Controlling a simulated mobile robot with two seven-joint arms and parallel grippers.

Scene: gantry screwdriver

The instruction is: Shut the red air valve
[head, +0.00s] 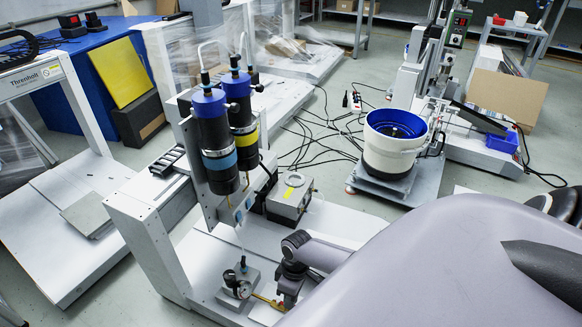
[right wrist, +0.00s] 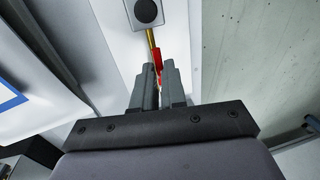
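The red valve handle (right wrist: 158,60) shows at the fingertips of my right gripper (right wrist: 159,70) in the right wrist view, with a narrow gap between the fingers. The handle lies in line with that gap, but I cannot tell whether the fingers press on it. A brass pipe (right wrist: 151,38) runs from the handle to a dark round part (right wrist: 146,12). In the head view my right gripper (head: 287,287) is low beside the brass pipe (head: 265,299), and a bit of the red handle (head: 278,306) shows. My left gripper is not in view.
A pressure gauge (head: 243,289) and regulator stand left of the pipe on the white machine base. Two dark cylinders with blue tops (head: 212,140) rise behind, near a grey box (head: 290,197). A white bowl feeder (head: 393,145) stands farther right.

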